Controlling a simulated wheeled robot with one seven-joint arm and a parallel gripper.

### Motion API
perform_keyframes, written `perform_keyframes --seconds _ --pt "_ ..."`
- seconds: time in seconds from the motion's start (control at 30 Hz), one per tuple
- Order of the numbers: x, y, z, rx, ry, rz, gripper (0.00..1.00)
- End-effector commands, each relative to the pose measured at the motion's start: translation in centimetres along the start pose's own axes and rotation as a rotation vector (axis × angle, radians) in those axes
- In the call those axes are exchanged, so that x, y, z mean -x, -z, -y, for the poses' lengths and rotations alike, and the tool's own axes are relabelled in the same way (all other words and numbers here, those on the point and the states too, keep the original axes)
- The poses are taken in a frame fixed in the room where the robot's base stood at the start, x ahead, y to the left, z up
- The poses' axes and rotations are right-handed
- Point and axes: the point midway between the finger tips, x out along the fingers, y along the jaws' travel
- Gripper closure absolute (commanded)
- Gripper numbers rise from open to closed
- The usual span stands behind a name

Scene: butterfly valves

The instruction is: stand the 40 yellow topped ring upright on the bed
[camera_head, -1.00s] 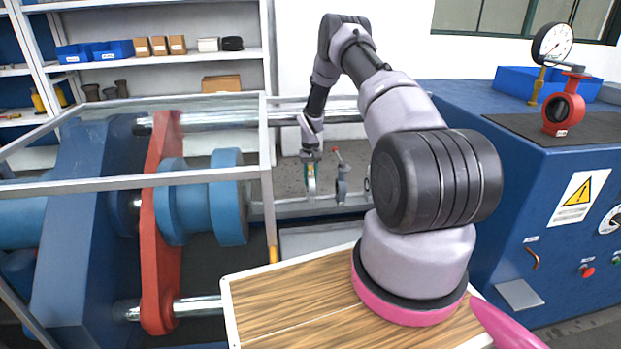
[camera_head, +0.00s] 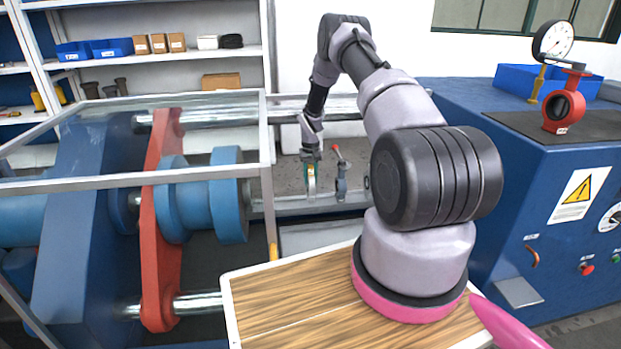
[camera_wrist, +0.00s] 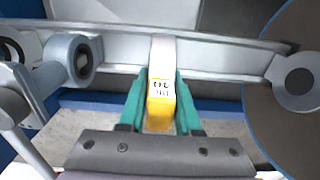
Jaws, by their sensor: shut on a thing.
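The ring (camera_head: 311,183) is thin and pale and stands upright at the grey bed (camera_head: 283,208). My gripper (camera_head: 311,160) is above it, its fingers shut on the ring's top. In the wrist view the ring (camera_wrist: 161,60) has a yellow top with a black-on-white label, partly legible. The green fingers of my gripper (camera_wrist: 160,103) hold it from both sides. The ring's lower edge is against or just over the bed rail (camera_wrist: 215,65); I cannot tell whether it touches.
A grey valve with a red lever (camera_head: 341,178) stands just right of the ring. The blue press head (camera_head: 228,195) is to the left. A metal guard frame (camera_head: 265,150) stands nearer. A red valve (camera_head: 564,105) and a gauge (camera_head: 553,42) are on the blue cabinet at right.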

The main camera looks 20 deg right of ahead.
Motion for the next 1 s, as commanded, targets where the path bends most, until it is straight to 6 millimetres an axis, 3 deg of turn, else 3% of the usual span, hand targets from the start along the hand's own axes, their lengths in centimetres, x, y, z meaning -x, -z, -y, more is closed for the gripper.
perform_keyframes --seconds 1.0 --pt "-1.1 0.1 0.0 0.000 0.000 -0.001 1.00"
